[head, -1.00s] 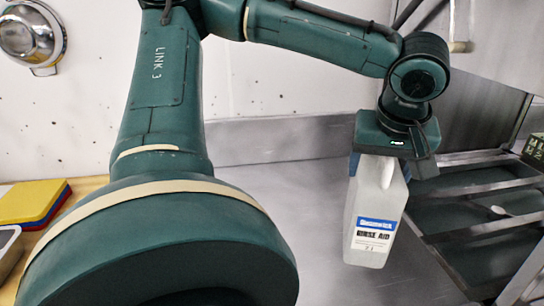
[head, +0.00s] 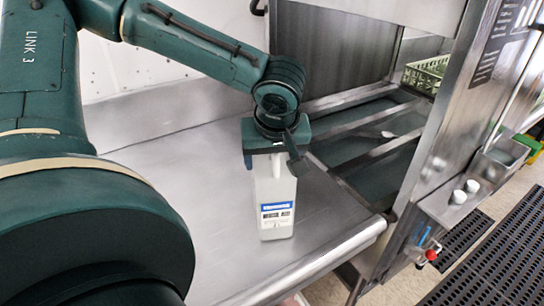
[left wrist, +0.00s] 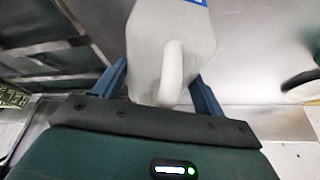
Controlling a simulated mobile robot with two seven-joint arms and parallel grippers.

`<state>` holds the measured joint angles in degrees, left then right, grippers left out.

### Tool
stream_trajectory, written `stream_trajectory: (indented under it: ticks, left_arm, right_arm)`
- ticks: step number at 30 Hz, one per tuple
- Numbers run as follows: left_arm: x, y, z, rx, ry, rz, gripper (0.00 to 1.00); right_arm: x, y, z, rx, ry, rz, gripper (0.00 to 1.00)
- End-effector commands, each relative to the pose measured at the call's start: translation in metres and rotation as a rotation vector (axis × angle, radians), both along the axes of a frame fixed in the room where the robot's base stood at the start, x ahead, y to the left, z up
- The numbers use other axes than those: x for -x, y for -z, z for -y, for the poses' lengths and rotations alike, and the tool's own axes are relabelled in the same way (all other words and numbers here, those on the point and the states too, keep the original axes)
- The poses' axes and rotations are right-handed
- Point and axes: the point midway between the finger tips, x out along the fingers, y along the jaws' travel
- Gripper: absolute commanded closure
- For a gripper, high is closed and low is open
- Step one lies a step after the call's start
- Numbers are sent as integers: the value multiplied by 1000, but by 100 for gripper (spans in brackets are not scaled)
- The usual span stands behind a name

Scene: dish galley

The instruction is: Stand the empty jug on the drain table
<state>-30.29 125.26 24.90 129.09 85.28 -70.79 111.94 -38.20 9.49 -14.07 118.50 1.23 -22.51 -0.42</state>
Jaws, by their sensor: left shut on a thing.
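The jug (head: 275,200) is a pale, nearly white container with a blue and white label, upright in the head view. My left gripper (head: 274,152) is above it and shut on its top; the left wrist view shows the jug's handle (left wrist: 172,72) and body between the two blue fingers. The drain table (head: 215,190) is the bare steel surface under and around the jug. The jug's base appears at or just above the steel; I cannot tell whether it touches. My right gripper is not in view.
To the right is an open steel machine with a rail-crossed bed (head: 365,130), a pale spoon-like item on it, and a green rack (head: 425,75) behind. The table's rolled front edge (head: 310,260) is close to the jug. Dark floor mats (head: 490,260) lie at right.

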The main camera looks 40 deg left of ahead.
Motion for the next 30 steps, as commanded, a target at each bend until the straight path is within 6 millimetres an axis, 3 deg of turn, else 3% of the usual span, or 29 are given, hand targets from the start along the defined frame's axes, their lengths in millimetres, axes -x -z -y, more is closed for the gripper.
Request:
stream_trajectory:
  ticks: [8,9,16,26,30]
  left_arm:
    - [0,4,0,-1,0,1,66]
    - [0,2,0,0,0,0,26]
    - [0,2,0,0,0,0,7]
    - [0,-4,0,0,0,1,7]
    - [4,-24,7,-2,2,5,7]
  right_arm:
    - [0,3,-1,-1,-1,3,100]
    - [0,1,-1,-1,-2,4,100]
    - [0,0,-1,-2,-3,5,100]
    - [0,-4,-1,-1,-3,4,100]
    - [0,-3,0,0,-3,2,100]
